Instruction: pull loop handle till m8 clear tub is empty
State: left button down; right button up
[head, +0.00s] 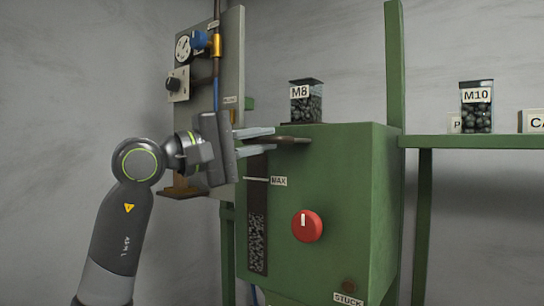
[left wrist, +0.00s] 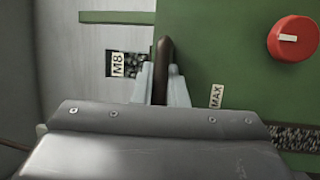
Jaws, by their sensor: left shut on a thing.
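The M8 clear tub (head: 307,107) stands upright on top of the green machine, with dark pieces inside and a white M8 label. It also shows in the left wrist view (left wrist: 133,68), turned sideways and partly hidden. The brown loop handle (head: 294,140) sticks out at the top left of the machine, below the tub. It runs between my fingers in the left wrist view (left wrist: 162,65). My left gripper (head: 262,141) is shut on the loop handle. My right gripper is in neither view.
The green machine (head: 335,175) has a red knob (head: 307,226), a MAX label (head: 279,181) and a level window (head: 257,235) with grey pieces below the MAX line. An M10 tub (head: 477,112) stands on the green shelf at right. A grey panel (head: 229,60) with gauge and pipe stands behind my left gripper.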

pick_arm(q)
jog(key=shift+s+a+f, duration=0.1)
jog(key=shift+s+a, duration=0.25)
jog(key=shift+s, duration=0.15)
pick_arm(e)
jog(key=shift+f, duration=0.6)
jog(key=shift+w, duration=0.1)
pick_arm(q)
jog(key=c, duration=1.9)
grip_release()
jog(key=o, duration=0.4)
jog(key=shift+s+a, duration=0.15)
jog(key=shift+s, duration=0.05)
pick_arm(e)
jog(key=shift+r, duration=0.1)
pick_arm(q)
jog(key=shift+o, duration=0.2)
jog(key=shift+w, duration=0.1)
